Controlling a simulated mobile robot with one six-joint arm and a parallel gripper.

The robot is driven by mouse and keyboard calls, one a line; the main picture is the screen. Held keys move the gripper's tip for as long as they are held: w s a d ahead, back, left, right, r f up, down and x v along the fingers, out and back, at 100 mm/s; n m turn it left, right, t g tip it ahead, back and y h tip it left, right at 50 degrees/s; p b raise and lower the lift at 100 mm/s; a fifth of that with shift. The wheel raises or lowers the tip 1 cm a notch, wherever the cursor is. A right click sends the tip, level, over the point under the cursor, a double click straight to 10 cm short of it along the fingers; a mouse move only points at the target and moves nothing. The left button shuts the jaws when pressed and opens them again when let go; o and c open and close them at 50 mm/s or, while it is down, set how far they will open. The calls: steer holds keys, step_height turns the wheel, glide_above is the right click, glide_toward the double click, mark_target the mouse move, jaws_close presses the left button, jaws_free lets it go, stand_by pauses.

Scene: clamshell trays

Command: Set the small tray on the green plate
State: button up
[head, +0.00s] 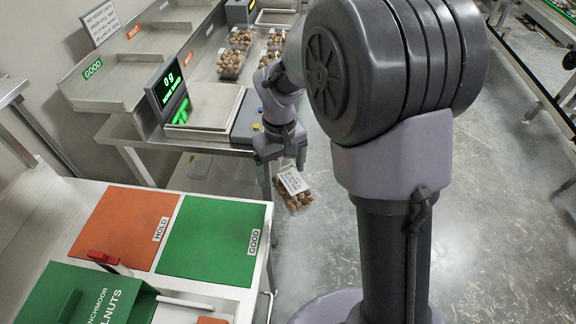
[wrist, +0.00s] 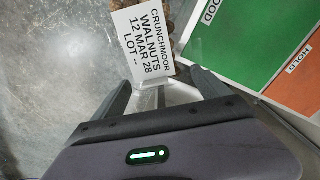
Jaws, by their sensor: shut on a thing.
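My gripper (head: 278,158) is shut on the small clear tray of walnuts (head: 296,203), which hangs tilted in the air beyond the far right corner of the green plate. The tray bears a white label (head: 292,180). In the wrist view the label (wrist: 143,40) reads Crunchmoor Walnuts, 12 Mar 28, and "LOT --". The fingers of my gripper (wrist: 165,95) are around the near end of the tray there. The green plate (head: 210,241), marked GOOD, lies bare on the white bench. It also shows in the wrist view (wrist: 245,35).
An orange HOLD plate (head: 125,228) lies left of the green plate. A green walnuts box (head: 85,295) with a red handle stands in front. A scale (head: 205,107) reading 0 g and several walnut trays (head: 232,62) are on the steel bench behind.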

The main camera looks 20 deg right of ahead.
steer(key=s+a+r+n+p, duration=0.2)
steer(key=s+a+n+p, duration=0.3)
steer(key=a+n, duration=0.75)
steer(key=s+a+r+n+p, duration=0.25)
steer(key=s+a+n, duration=0.6)
steer(key=n, duration=0.75)
steer(key=f+b, duration=0.1)
steer(key=f, duration=0.1)
steer(key=w+a+f+b, duration=0.1)
steer(key=f+b, duration=0.3)
steer(key=f, duration=0.1)
steer(key=shift+w+a, duration=0.25)
steer(key=shift+f+b, duration=1.15)
steer(key=shift+f, duration=0.5)
steer(key=o, duration=1.4)
steer(key=shift+c, duration=0.2)
